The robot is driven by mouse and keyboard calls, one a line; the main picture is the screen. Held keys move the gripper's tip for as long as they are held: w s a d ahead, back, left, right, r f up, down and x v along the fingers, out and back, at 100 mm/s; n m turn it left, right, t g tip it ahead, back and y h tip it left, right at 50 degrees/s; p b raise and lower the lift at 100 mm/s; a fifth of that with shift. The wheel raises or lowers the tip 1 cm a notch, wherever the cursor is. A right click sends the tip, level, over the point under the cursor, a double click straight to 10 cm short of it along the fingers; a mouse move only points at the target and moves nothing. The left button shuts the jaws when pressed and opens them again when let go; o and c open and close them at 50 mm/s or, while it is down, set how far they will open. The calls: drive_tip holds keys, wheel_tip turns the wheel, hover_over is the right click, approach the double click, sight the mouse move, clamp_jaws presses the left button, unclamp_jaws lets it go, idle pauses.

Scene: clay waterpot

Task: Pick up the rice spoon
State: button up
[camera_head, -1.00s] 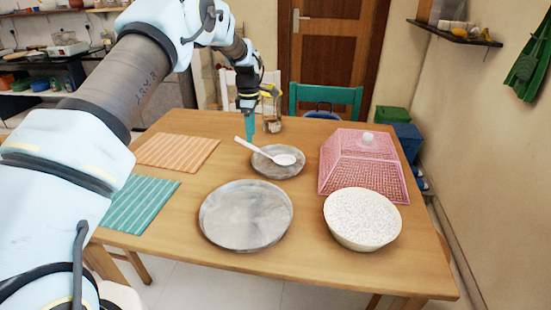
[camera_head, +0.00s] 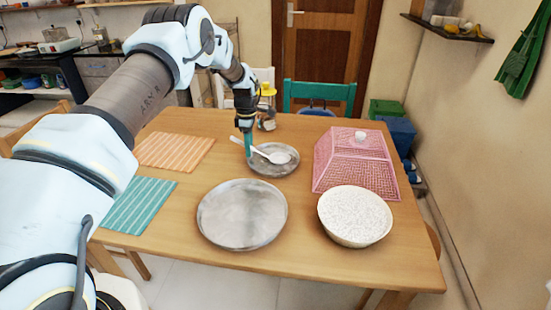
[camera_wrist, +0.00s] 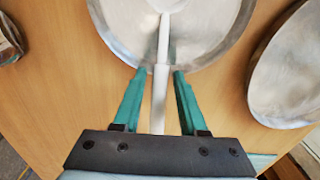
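The white rice spoon (camera_head: 274,156) rests on the small metal plate (camera_head: 285,172) at the far middle of the table, its handle sticking out over the left rim. In the wrist view the spoon's handle (camera_wrist: 160,95) runs between the two teal fingers of my gripper (camera_wrist: 158,73). The fingers stand apart on both sides of the handle, with a gap on each side. My gripper (camera_head: 248,145) is at the handle end in the head view. The plate (camera_wrist: 190,62) lies just beyond the fingertips.
A large metal plate (camera_head: 242,215) lies in front. A bowl of rice (camera_head: 355,216) and a pink mesh cover (camera_head: 355,165) stand at the right. A glass jar (camera_head: 267,121) stands behind my gripper. Orange (camera_head: 174,151) and teal (camera_head: 140,203) placemats lie at the left.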

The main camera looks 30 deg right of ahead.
clamp_jaws()
drive_tip(key=shift+r, duration=0.15)
idle(0.4)
wheel_tip(320, 180, up, 10)
drive_tip(key=b, duration=0.3)
